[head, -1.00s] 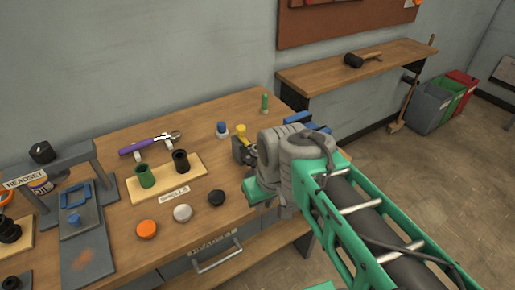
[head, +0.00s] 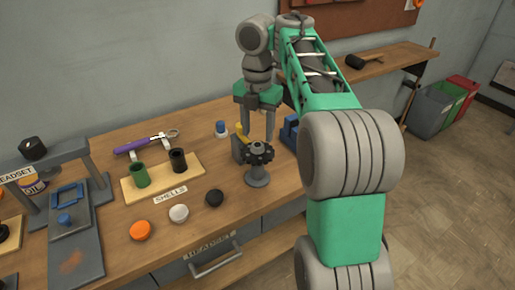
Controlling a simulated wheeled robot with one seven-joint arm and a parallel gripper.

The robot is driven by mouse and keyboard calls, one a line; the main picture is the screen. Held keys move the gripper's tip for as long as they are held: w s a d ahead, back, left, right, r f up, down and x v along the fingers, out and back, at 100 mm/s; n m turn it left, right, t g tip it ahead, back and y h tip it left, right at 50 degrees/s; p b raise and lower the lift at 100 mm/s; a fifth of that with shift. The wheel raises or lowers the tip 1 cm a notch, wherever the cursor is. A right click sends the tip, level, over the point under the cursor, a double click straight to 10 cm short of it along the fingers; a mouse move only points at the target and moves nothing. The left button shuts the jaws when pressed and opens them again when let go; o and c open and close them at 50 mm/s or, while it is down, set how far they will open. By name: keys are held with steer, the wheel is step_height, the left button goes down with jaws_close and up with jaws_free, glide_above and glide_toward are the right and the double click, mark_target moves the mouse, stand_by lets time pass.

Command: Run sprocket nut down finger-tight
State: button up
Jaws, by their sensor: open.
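A dark toothed sprocket (head: 257,151) sits on a grey round-based stand (head: 257,178) near the right front of the bench. I cannot make out a separate nut on it; the details there are too small. My gripper (head: 256,132) points down with its two fingers apart, above and just behind the sprocket in the picture. I see nothing between the fingers. I cannot tell whether a fingertip touches the sprocket or the stand.
A yellow-topped part (head: 240,131) and a blue fixture (head: 290,132) flank the gripper. A shells board (head: 190,183) with green and black cups stands left, with orange, white and black caps in front. A purple-handled wrench (head: 146,144) lies behind. A blue-capped bottle (head: 221,128) stands nearby.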

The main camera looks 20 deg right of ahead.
mark_target(258, 145)
step_height(258, 145, down, 4)
steer(key=shift+b, duration=1.25)
steer(key=shift+r, duration=0.15)
steer(key=shift+c, duration=0.2)
jaws_close()
